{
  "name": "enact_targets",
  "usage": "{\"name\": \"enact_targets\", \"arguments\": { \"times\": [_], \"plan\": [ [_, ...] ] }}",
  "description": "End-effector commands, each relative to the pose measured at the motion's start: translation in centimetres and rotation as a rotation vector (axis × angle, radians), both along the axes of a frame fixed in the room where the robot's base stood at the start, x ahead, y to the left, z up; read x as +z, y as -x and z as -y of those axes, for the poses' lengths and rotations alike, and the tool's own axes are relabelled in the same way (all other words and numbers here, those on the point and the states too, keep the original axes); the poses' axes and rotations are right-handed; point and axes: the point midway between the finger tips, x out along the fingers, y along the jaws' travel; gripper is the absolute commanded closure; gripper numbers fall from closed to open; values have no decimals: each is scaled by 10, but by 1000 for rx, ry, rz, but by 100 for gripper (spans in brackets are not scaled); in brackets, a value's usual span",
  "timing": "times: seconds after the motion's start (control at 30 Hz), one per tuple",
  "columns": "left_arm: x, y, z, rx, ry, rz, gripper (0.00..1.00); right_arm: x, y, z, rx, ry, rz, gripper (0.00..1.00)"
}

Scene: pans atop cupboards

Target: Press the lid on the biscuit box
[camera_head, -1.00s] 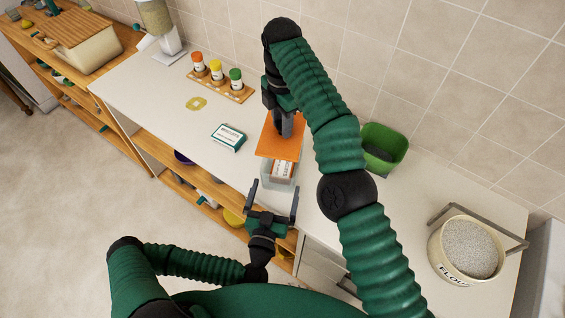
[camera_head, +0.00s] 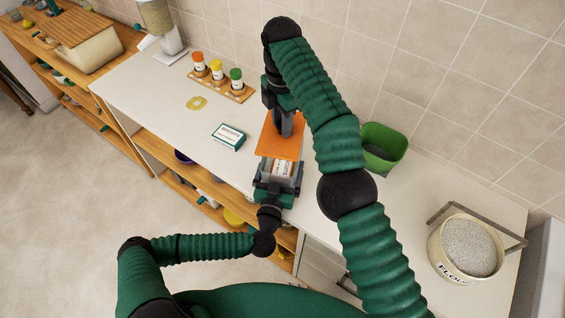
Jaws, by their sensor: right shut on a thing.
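The orange lid (camera_head: 279,146) is a flat square plate. My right gripper (camera_head: 284,124) is shut on its top and holds it over the far part of the biscuit box; the arm hides part of this. The biscuit box (camera_head: 270,168) is a pale grey open container on the counter near the front edge, with a white and red labelled packet (camera_head: 283,169) inside. Its far side is hidden under the lid. My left gripper (camera_head: 279,180) reaches in from the front, its fingers apart on either side of the box. Whether they touch its walls is unclear.
A white and teal packet marked biscuits (camera_head: 229,136) lies left on the counter (camera_head: 185,125). Spice jars stand on a wooden rack (camera_head: 236,93) behind. A green bin (camera_head: 384,144) is close right of the lid. A flour tub (camera_head: 466,250) stands further right.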

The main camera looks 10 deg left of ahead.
Motion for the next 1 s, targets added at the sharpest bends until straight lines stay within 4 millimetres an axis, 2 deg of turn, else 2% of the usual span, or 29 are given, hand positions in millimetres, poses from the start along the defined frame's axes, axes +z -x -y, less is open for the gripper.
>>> {"name": "enact_targets", "arguments": {
  "times": [0.07,0.43,0.63,1.0],
  "plan": [
    [0,0,0,0,-1,-1,30,0,0,0,0,0,0,100],
    [-1,0,0,1,-1,-1,78,0,0,0,0,0,0,100],
    [-1,0,0,1,-1,-2,78,-9,-2,1,3,3,3,100],
    [-1,0,0,0,-1,-2,78,-49,2,3,-3,-1,-2,100]
  ]
}}
